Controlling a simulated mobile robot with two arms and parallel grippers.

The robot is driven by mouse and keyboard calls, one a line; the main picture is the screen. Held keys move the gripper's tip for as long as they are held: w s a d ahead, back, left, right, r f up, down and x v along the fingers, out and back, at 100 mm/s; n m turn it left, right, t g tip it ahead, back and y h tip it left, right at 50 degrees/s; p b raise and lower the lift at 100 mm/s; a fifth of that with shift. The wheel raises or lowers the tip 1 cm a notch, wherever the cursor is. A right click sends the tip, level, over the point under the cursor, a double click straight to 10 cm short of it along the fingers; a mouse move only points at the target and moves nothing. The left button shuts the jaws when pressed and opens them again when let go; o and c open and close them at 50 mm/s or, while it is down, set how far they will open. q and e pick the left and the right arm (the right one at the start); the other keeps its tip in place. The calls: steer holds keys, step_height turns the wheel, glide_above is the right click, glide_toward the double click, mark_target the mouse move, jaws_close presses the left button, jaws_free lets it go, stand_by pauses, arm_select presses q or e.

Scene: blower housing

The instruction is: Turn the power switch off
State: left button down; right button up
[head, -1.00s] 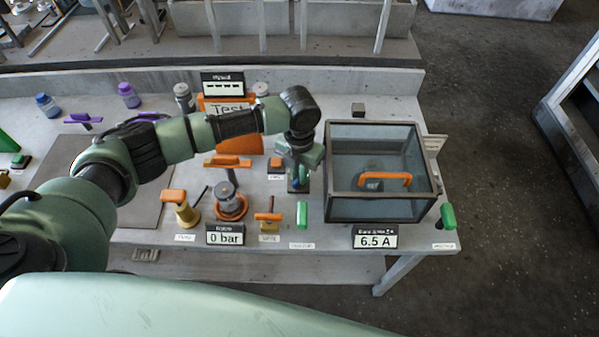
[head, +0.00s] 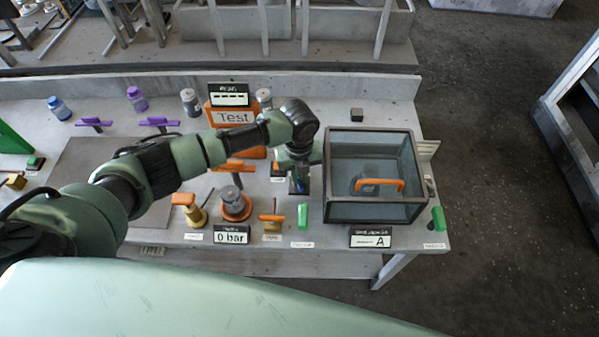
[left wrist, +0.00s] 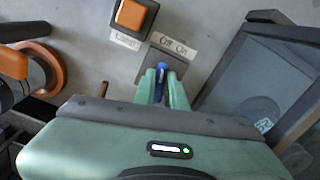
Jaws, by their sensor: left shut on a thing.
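The power switch is a small blue lever (left wrist: 161,72) on a grey base (left wrist: 176,62), with an "Off On" label behind it in the left wrist view. The lever stands under the "Off" side of the label in that view; its exact tilt is hard to tell. My left gripper (left wrist: 162,84) is shut on the blue lever, one green finger on each side. In the head view my left gripper (head: 298,182) is low at the bench, left of the glass box, and mostly hides the switch. The display (head: 370,238) at the box's front shows dashes and "A". My right gripper is not in view.
A glass box (head: 327,205) with an orange handle (head: 379,185) stands close to the right of the gripper. An orange button (left wrist: 131,14) is beside the switch. A green handle (head: 303,216) and an orange-topped valve (head: 271,222) stand in front of it.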

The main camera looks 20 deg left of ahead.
arm_select(q)
steer(key=shift+w+r+n+p, duration=0.15)
steer(key=shift+n+p, duration=0.45)
steer(key=shift+n, duration=0.7)
steer(key=shift+a, duration=0.1)
steer(key=c, duration=1.5)
jaws_free()
steer(key=shift+o, duration=0.2)
step_height(320, 180, up, 8)
steer(key=shift+f+b, duration=0.15)
steer(key=shift+b, duration=0.5)
